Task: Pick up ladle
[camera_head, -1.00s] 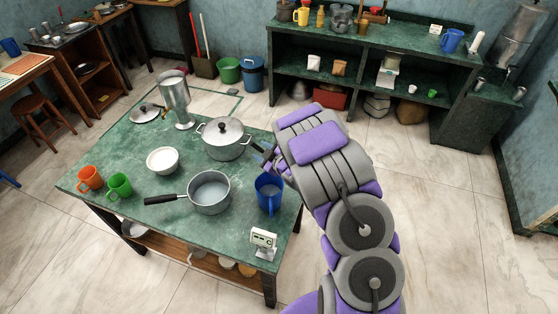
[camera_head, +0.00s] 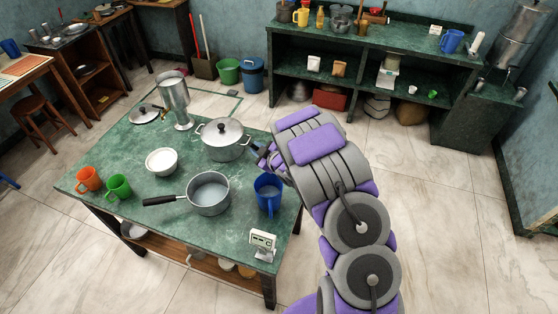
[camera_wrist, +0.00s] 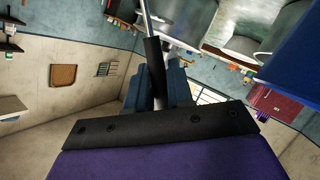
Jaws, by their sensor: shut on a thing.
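My gripper (camera_head: 262,158) is at the right edge of the green table (camera_head: 135,200), just right of the lidded pot (camera_head: 226,149) and behind the blue mug (camera_head: 268,200). In the wrist view, the ladle (camera_wrist: 154,62) shows as a black handle with a thin metal rod running up out of the picture. The fingers of my gripper (camera_wrist: 157,88) are shut on the black handle. The bowl of the ladle is out of the wrist view, and I cannot make the ladle out in the head view.
A saucepan (camera_head: 209,203), a white bowl (camera_head: 162,162), a green mug (camera_head: 119,187), an orange mug (camera_head: 88,179) and a tall metal vessel (camera_head: 175,98) stand on the table. A small white device (camera_head: 263,243) sits at its front right corner. Open floor lies to the right.

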